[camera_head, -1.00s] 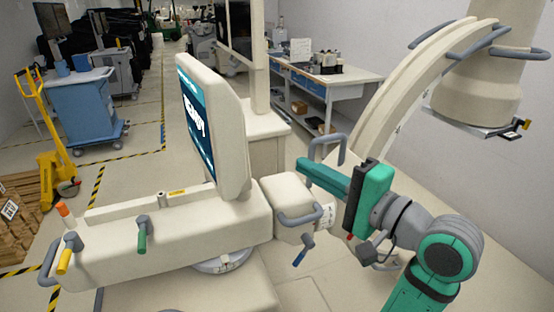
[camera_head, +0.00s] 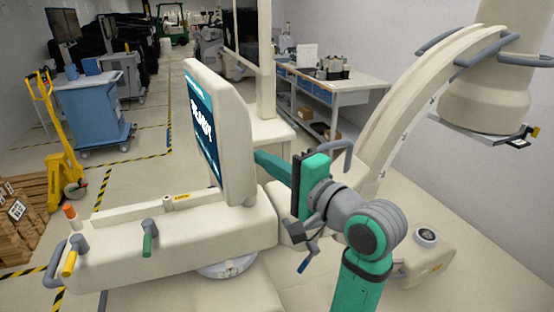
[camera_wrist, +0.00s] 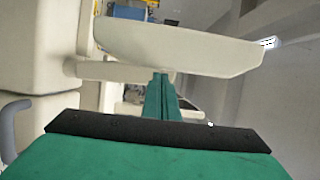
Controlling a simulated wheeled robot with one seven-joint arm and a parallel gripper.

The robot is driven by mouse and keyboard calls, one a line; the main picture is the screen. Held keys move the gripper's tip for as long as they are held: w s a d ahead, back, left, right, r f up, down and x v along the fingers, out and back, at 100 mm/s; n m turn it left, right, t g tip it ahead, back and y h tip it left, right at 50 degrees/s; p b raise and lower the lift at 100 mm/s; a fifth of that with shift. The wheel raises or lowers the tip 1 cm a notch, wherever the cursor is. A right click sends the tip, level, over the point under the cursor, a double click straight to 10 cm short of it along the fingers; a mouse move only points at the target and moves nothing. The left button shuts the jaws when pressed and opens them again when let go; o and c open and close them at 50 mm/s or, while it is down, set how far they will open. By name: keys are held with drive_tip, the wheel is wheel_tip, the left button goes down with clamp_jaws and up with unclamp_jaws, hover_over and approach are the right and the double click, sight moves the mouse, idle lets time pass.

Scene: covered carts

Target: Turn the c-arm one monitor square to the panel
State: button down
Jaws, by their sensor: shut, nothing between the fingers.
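The c-arm one monitor (camera_head: 236,135) is a cream slab with a lit blue screen. It stands upright on the long cream panel (camera_head: 190,240), which has coloured handles along its front. The screen faces left and is seen at a steep slant, so the monitor stands at an angle to the panel's length. My gripper (camera_head: 260,160) is shut and empty, its green fingers pointing left at the monitor's back. In the wrist view the fingers (camera_wrist: 161,90) end at the monitor's cream edge (camera_wrist: 180,45); I cannot tell whether they touch.
The curved c-arm (camera_head: 415,95) rises to the right behind my arm. A workbench (camera_head: 345,90) stands behind. A blue cart (camera_head: 92,112), a yellow pallet truck (camera_head: 55,140) and a wooden pallet (camera_head: 22,215) are at the left. The floor left of the monitor is open.

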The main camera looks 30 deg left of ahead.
drive_tip(key=shift+s, duration=0.1)
drive_tip(key=shift+s+a, duration=0.8)
drive_tip(key=shift+w+d, duration=0.1)
drive_tip(key=w+v, duration=0.2)
drive_tip(key=v, duration=0.9)
drive_tip(key=shift+d, duration=0.55)
